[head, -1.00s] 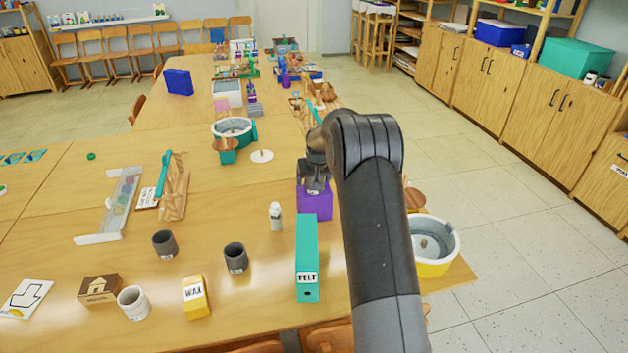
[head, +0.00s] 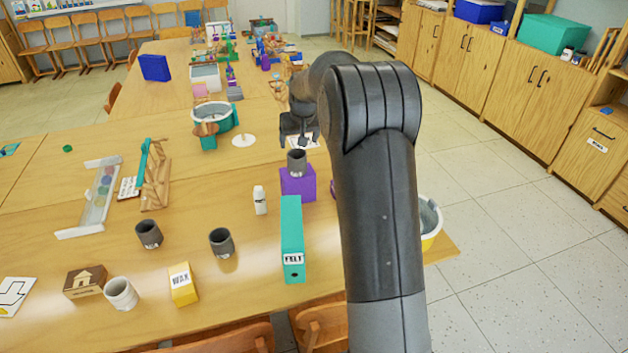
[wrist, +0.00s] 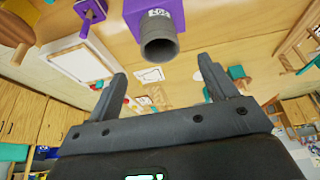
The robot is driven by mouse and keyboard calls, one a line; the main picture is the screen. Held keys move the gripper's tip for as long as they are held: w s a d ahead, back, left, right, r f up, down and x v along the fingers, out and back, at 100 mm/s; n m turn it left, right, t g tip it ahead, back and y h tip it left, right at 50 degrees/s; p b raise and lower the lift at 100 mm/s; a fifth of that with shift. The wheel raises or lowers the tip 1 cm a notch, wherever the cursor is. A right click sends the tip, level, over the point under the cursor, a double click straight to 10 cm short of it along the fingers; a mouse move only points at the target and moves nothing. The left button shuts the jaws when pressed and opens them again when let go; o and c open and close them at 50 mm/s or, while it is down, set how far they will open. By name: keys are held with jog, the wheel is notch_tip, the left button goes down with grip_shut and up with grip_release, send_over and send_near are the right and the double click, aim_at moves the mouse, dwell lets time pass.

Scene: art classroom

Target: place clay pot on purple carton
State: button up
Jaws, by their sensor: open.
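A dark grey clay pot (head: 297,162) stands upright on top of the purple carton (head: 298,184) in the head view. In the wrist view the pot (wrist: 159,48) and the carton (wrist: 146,14) show beyond the fingers, with the pot's open mouth facing the camera. My gripper (head: 300,138) is open and empty, just above and behind the pot. In the wrist view the gripper's fingers (wrist: 161,82) are spread wide and apart from the pot.
Two more dark grey pots (head: 149,234) (head: 221,242) stand on the table (head: 190,210). A white bottle (head: 260,200) and a teal FELT binder (head: 292,240) stand near the carton. A yellow-and-white basin (head: 430,222) is at the right edge, partly behind my arm.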

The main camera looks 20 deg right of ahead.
jog(key=s+a+r, duration=0.2)
jog(key=s+r, duration=0.5)
jog(key=s, duration=0.5)
jog(key=s+a+r, duration=0.3)
jog(key=s+r, duration=0.3)
jog(key=s, duration=0.6)
jog(key=s+a+f+t, duration=0.1)
jog(key=s+f, duration=0.2)
jog(key=s, duration=1.8)
jog(key=shift+s+a, duration=0.15)
